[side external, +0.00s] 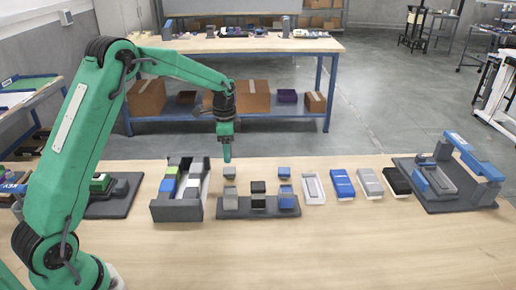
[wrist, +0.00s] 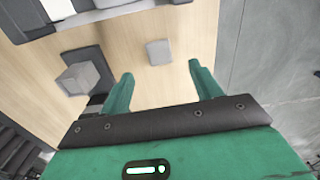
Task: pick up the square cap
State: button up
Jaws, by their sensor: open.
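A small grey square cap (side external: 229,172) sits alone on the wooden table, behind the rack; the wrist view shows it as a pale square block (wrist: 159,52). My gripper (side external: 227,160) hangs above the table near this cap, pointing down. In the wrist view its two green fingers (wrist: 161,72) are apart and empty. The cap shows between and beyond their tips. A dark rack (side external: 230,214) holds a grey, a black and a blue column; the grey block (wrist: 75,79) at left in the wrist view appears to be on it.
A blue cap (side external: 284,173) and a black cap (side external: 258,186) are near the rack. A dark bin (side external: 176,210) with coloured items stands left. Several flat boxes (side external: 342,184) and a blue-framed fixture (side external: 477,157) stand right. The front of the table is clear.

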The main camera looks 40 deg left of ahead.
aim_at(229, 170)
jog(key=shift+f, duration=1.15)
jog(key=shift+d+f, duration=0.2)
jog(key=shift+f, duration=2.4)
jog(key=c, duration=1)
